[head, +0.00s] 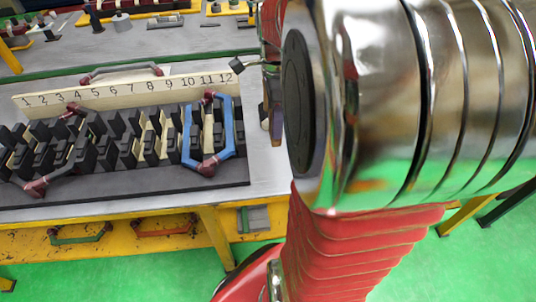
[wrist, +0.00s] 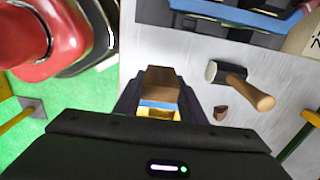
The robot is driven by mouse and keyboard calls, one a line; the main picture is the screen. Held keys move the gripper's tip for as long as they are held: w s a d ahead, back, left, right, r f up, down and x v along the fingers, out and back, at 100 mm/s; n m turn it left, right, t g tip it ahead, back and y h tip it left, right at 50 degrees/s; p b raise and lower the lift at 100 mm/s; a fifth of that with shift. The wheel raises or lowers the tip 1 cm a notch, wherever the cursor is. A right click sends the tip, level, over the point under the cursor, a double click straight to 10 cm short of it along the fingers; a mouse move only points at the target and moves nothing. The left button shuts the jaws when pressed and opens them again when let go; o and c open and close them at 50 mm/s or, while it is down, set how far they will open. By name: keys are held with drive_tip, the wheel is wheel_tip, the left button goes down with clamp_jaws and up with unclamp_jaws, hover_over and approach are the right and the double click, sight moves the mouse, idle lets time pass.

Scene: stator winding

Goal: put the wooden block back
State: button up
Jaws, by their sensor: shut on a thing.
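In the wrist view a brown wooden block (wrist: 162,84) sits between the fingertips of my gripper (wrist: 160,98), which is shut on it. Blue and yellow patches show just below the block between the fingers. In the head view the gripper is mostly hidden behind my arm. A brownish piece, probably the block (head: 277,128), shows at the arm's left edge, near the right end of the workbench. Its underside and any contact with a surface cannot be made out.
A mallet (wrist: 240,84) and a small brown piece (wrist: 220,113) lie on the grey bench beside the gripper. The slotted stator (head: 120,190), with blue and grey coils and a numbered strip (head: 130,88), is at left. Green and orange coils lie on the yellow shelf (head: 120,240) below.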

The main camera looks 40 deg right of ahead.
drive_tip(key=shift+d, duration=0.2)
drive_tip(key=shift+s+f, duration=0.15)
drive_tip(key=shift+f, duration=3)
drive_tip(key=shift+f, duration=1.9)
drive_tip(key=o, duration=1.4)
